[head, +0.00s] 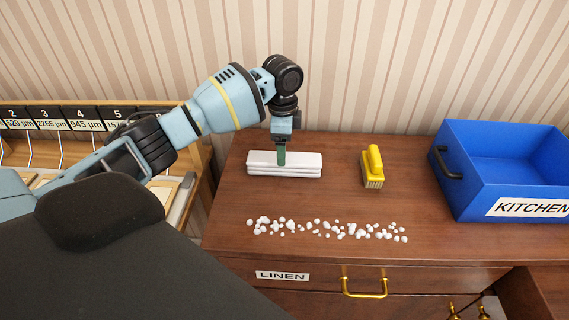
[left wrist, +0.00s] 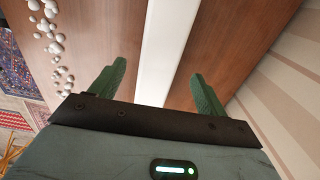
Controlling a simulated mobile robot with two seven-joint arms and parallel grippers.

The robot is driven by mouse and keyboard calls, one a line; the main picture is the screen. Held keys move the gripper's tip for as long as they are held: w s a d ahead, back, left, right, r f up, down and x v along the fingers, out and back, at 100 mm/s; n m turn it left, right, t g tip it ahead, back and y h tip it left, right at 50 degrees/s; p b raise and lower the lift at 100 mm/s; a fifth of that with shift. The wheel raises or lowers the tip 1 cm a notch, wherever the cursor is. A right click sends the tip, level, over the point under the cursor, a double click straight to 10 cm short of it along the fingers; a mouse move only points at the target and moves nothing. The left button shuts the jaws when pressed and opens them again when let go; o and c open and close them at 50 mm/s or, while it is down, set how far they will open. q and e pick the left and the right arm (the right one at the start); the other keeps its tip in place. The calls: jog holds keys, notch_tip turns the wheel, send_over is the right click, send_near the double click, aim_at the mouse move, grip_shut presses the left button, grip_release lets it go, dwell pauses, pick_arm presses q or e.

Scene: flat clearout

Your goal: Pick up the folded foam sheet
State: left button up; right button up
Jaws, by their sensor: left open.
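The folded foam sheet (head: 262,170) is a white, layered, oblong block lying on the dresser top near the wall. In the left wrist view it is a long white strip (left wrist: 158,55) running between the two fingers. My left gripper (head: 281,160) points down over the middle of the sheet. In the left wrist view its green fingers (left wrist: 158,82) are apart, one on each side of the sheet, with gaps of brown wood showing. I cannot tell exactly how low the fingertips reach. My right gripper is not in view.
Small white foam bits (head: 325,229) lie scattered along the front of the dresser top (head: 330,190). A yellow brush (head: 373,167) stands right of the sheet. A blue crate marked KITCHEN (head: 470,200) is at the right. A rack of numbered, labelled slots (head: 80,118) is at the left.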

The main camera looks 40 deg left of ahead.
pick_arm(q)
jog(key=shift+d+f, duration=0.2)
jog(key=shift+f, duration=2.35)
jog(key=c, duration=1)
